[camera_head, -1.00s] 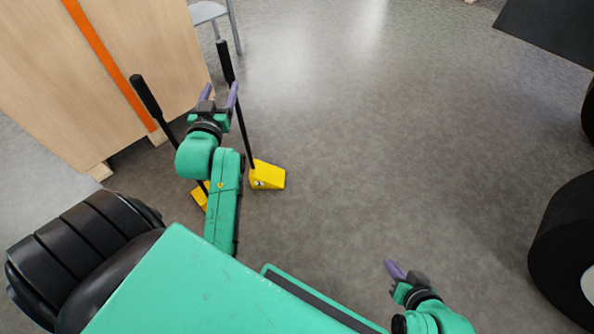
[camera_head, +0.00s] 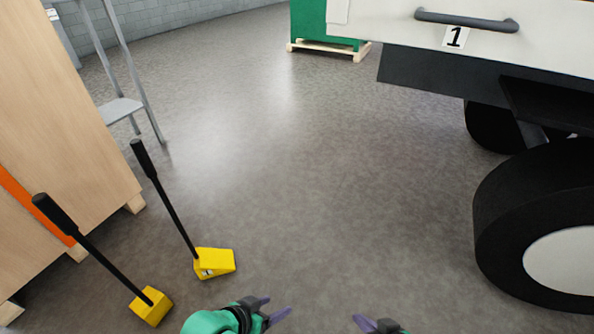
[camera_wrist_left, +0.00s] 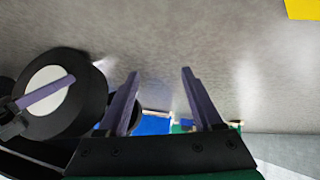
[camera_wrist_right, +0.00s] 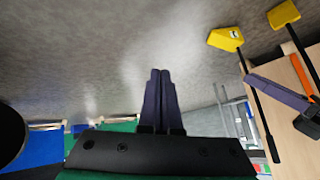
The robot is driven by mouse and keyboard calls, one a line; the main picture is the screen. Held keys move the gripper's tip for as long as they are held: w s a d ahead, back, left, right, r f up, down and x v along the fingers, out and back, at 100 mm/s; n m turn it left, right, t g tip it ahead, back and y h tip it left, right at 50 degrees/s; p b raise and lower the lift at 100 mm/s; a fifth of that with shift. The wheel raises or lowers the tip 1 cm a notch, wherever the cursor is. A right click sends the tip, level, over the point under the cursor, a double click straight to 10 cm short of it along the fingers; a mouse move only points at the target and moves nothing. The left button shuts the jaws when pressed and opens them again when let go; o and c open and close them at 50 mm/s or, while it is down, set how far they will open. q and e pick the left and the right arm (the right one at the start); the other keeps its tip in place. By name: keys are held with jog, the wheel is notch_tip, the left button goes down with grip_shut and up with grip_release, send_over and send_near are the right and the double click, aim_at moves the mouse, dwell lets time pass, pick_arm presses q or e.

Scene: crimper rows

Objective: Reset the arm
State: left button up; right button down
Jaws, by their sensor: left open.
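My left gripper (camera_head: 278,305) is at the bottom middle of the head view, its purple fingers apart. In the left wrist view its fingers (camera_wrist_left: 160,73) are spread with nothing between them. My right gripper (camera_head: 364,321) is at the bottom edge, to the right of the left one. In the right wrist view its fingers (camera_wrist_right: 160,72) lie together with nothing seen between them. Most of both arms is out of the head view.
Two yellow chocks, the nearer (camera_head: 151,306) and the farther (camera_head: 215,262), stand on the floor at left with black handles, by a wooden crate (camera_head: 60,130). A grey ladder (camera_head: 121,108) is behind. A truck wheel (camera_head: 535,220) is at right. The middle floor is clear.

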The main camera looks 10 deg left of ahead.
pick_arm(q)
jog(key=s+a+g+y+p, duration=0.1)
jog(key=s+a+p, duration=0.4)
jog(key=p, duration=0.6)
jog(key=s+a+g+y+p, duration=0.2)
jog(key=s+a+p, duration=0.3)
jog(key=s+p, duration=0.4)
jog(key=s+a+r+g+y+p, duration=0.1)
jog(key=s+a+g+p, duration=0.2)
jog(key=p, duration=1)
jog(key=shift+s+a+n+y, duration=0.3)
jog(key=shift+s+a, duration=0.75)
jog(key=shift+s, duration=1.15)
pick_arm(e)
jog(key=s+d+g+h, duration=0.2)
jog(key=s+d+g, duration=0.1)
jog(key=s+d, duration=0.4)
jog(key=s+d+r+g+h, duration=0.1)
jog(key=s+d+g+h, duration=0.1)
jog(key=s+d, duration=0.6)
jog(key=shift+s+m+g+h, duration=0.3)
jog(key=shift+s+g, duration=0.2)
jog(key=shift+s, duration=2.75)
